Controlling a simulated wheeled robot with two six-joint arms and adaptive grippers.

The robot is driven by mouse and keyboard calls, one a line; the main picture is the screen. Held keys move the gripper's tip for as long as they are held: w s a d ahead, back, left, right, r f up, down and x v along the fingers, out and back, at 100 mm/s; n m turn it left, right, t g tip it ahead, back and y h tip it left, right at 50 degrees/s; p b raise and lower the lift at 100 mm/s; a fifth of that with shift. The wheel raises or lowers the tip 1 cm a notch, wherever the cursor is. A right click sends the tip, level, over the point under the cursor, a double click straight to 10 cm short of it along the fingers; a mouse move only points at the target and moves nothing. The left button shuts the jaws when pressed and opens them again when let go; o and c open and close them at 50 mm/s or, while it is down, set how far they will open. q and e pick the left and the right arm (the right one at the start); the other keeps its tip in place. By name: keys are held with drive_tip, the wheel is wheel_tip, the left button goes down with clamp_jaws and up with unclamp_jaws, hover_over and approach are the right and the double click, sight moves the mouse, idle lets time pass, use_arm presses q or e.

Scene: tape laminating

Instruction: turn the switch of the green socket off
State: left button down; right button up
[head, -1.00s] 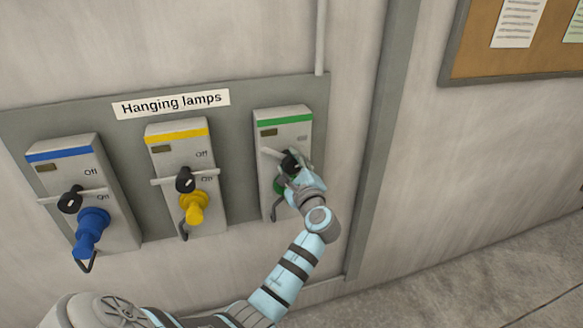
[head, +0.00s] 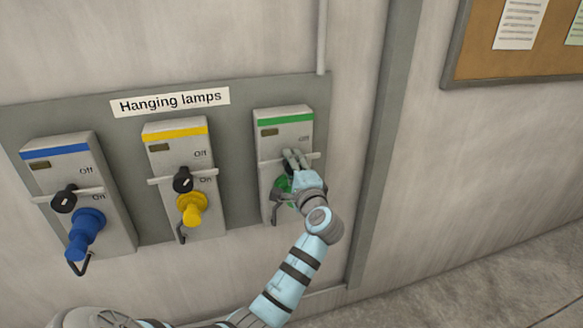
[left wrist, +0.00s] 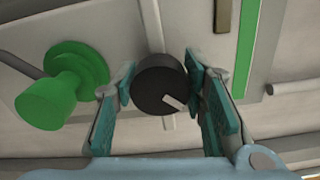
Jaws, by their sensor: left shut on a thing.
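The green socket (head: 284,134) is the right one of three grey boxes on the wall panel, with a green stripe at its top and a green plug (left wrist: 48,100) in its lower part. Its switch is a round black knob (left wrist: 156,76) with a white pointer mark. My left gripper (head: 294,160) reaches it from below right and is shut on the knob, one finger on each side in the left wrist view. In the head view the fingers hide the knob and part of the plug. A light bar crosses the box level behind the fingers. My right gripper is not in view.
The yellow socket (head: 176,150) and blue socket (head: 62,170) stand to the left, each with a black knob, bar and plug. A "Hanging lamps" label (head: 170,101) is above.

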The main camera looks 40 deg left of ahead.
use_arm(q)
drive_tip(key=shift+r, duration=0.1)
drive_tip(key=c, duration=1.3)
unclamp_jaws()
drive_tip(key=o, duration=0.3)
drive_tip(key=shift+w, duration=0.15)
drive_tip(key=v, duration=0.7)
drive_tip(key=shift+d, duration=0.25)
